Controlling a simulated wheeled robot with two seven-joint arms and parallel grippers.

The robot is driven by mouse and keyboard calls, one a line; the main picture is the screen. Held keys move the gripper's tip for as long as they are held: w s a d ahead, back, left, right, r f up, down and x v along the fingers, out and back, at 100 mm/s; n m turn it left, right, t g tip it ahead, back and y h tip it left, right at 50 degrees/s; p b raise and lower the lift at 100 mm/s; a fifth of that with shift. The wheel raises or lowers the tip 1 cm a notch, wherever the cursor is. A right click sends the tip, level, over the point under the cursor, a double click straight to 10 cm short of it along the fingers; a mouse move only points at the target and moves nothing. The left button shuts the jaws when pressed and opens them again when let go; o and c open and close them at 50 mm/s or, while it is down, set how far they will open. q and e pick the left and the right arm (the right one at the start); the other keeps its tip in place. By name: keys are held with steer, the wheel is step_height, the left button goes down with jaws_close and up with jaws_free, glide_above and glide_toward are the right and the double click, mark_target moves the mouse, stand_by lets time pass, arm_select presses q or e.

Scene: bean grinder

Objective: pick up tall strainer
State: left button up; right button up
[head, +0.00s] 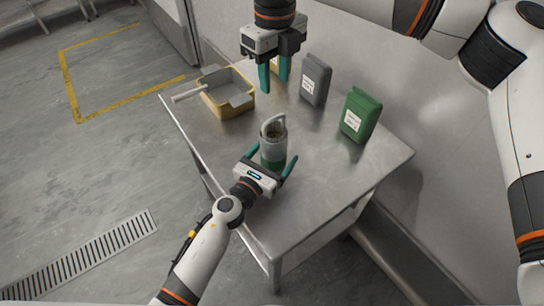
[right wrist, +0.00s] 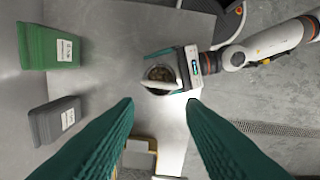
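A tall clear cup-like vessel (head: 273,143) with a pale handle across its top and a green lower part stands upright on the metal table; I cannot tell for certain whether it is the tall strainer. It also shows from above in the right wrist view (right wrist: 161,75), with brown contents. My left gripper (head: 275,152) is low at the vessel, its teal fingers open on either side, with a gap visible on the right. My right gripper (head: 274,78) is open and empty, pointing down above the table's back part, behind the vessel.
A yellow-edged tray (head: 242,112) with a white handle lies at the back left of the table (head: 340,185). A grey bag (head: 316,80) and a green bag (head: 360,115) stand along the wall side. The table's front right is clear.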

mark_target(273, 118)
arm_select(q)
steer(key=c, duration=1.1)
steer(key=shift+c, duration=0.6)
arm_select(e)
steer(key=shift+c, duration=0.8)
steer(key=f+n, duration=0.2)
steer(key=n, duration=0.3)
steer(key=f+n+t, duration=0.1)
steer(key=f+n, duration=0.1)
steer(key=n, duration=0.4)
steer(key=f+n+y, duration=0.1)
steer(key=f+n, duration=0.1)
steer(key=n, duration=0.3)
steer(key=shift+s+a+f+t, duration=0.1)
steer(key=shift+s+f+t, duration=0.25)
steer(key=shift+s+t, duration=0.05)
steer(key=shift+w+f, duration=0.2)
steer(key=shift+f, duration=1.15)
steer(key=shift+w+f, duration=0.15)
steer(key=shift+f, duration=1.15)
